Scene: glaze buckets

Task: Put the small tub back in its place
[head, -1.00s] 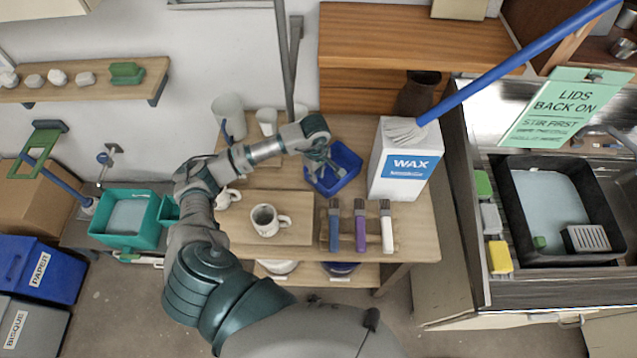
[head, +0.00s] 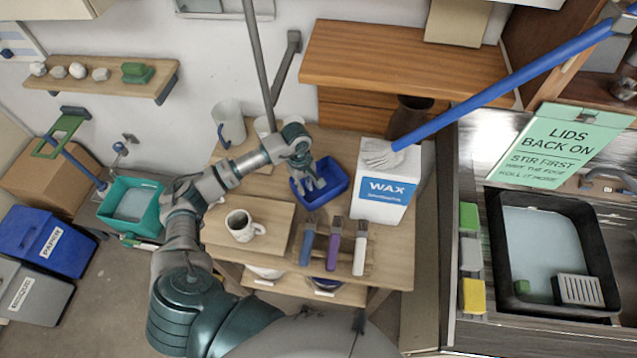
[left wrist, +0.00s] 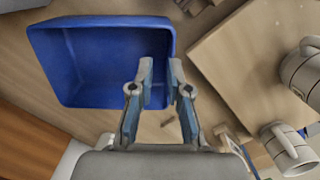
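The small tub, an open blue box (head: 331,193), stands on the wooden table (head: 395,250) beside the white WAX box (head: 385,205). In the left wrist view the blue tub (left wrist: 95,60) fills the upper left, and its inside looks empty. My left gripper (head: 308,183) is over the tub in the head view. In the left wrist view my left gripper (left wrist: 162,68) has its two fingers apart, at the tub's right wall. One finger overlaps the inside and the other lies outside. I cannot tell whether they touch the wall. My right gripper is not in view.
A mug (head: 240,226) stands on a board left of the tub. Several brushes (head: 333,248) lie in front. A blue-handled mop (head: 500,85) leans over the WAX box. A teal bucket (head: 130,205) is far left; a black basin (head: 552,300) is right.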

